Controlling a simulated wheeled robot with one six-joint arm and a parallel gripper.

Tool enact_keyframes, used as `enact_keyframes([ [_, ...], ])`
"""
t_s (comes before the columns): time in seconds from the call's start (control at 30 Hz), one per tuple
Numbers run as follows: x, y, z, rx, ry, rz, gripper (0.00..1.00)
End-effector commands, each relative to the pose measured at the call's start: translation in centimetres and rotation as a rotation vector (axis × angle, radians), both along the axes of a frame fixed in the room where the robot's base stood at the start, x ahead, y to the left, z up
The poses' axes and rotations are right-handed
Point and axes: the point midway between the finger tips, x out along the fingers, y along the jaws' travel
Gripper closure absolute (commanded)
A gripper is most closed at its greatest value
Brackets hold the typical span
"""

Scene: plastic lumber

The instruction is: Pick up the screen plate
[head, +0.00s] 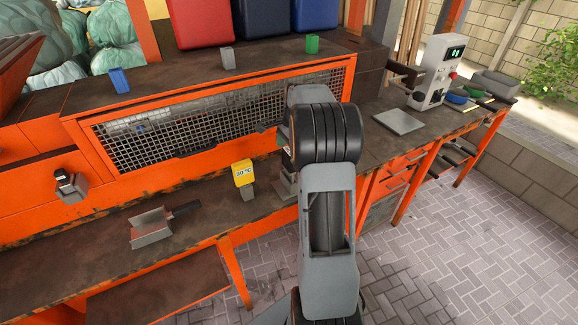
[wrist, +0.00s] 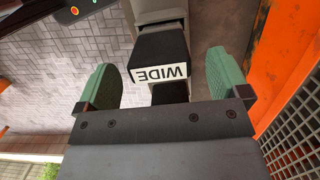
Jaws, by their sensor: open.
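My gripper (wrist: 160,68) shows in the wrist view with its two green-padded fingers wide apart and nothing clasped. A black block with a white label reading WIDE (wrist: 160,74) shows between the fingers, with gaps on both sides; its distance beyond them is hard to judge. It sits on a grey body (wrist: 160,10). In the head view my arm hides the gripper, and a grey stand (head: 285,187) partly shows beside the arm. A flat grey square plate (head: 400,121) lies on the right bench. No label tells which piece is the screen plate.
A yellow temperature sign (head: 243,173) and a grey metal scoop-like piece (head: 152,227) stand on the low front bench. An orange frame with wire mesh (head: 200,124) rises behind. A grey control box (head: 435,72) stands on the right bench. The paved floor (head: 440,245) at right is clear.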

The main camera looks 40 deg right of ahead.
Motion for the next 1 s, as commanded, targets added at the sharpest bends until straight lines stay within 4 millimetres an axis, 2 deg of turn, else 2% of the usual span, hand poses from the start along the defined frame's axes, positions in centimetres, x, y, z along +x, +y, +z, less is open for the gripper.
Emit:
enact_keyframes([
  [0.23, 0.0, 0.5, -2.8, 0.0, 0.002, 0.001, 0.06],
  [0.57, 0.0, 0.5, -3.3, 0.0, 0.0, 0.001, 0.07],
  [1.0, 0.0, 0.5, -3.2, 0.0, 0.0, 0.0, 0.49],
])
